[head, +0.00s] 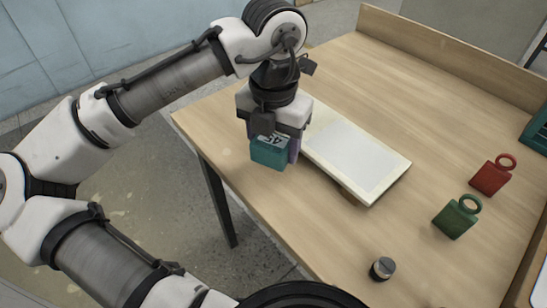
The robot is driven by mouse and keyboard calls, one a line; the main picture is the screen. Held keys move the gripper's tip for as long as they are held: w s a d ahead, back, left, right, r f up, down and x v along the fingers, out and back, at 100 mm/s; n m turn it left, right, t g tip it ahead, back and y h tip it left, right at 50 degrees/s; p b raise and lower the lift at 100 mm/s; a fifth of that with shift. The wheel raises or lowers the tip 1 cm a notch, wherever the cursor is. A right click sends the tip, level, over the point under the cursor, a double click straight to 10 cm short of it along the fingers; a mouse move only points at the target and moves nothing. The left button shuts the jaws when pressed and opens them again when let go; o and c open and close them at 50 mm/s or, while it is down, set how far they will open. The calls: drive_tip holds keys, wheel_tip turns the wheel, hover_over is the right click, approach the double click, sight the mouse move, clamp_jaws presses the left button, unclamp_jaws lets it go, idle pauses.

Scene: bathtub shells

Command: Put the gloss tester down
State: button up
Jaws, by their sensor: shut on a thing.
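The gloss tester (268,153) appears to be the teal box with a pale label in my gripper. My gripper (272,136) points down and is shut on it. It is near the table's left edge, just left of a white panel. I cannot tell whether the box's underside touches the table.
A white flat panel (350,152) lies on the wooden table (425,105). A red ringed block (490,178), a green ringed block (455,220) and a small dark cylinder (382,268) stand to the right. A dark green object (537,130) sits at the right edge. The table's far area is clear.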

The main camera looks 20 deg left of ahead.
sight(273, 158)
drive_tip(key=shift+f, duration=2)
drive_tip(key=shift+f+b, duration=0.1)
drive_tip(key=shift+b, duration=0.2)
drive_tip(key=o, duration=0.9)
wheel_tip(273, 158, up, 12)
drive_tip(key=shift+r+p, duration=0.15)
drive_tip(key=shift+p, duration=0.7)
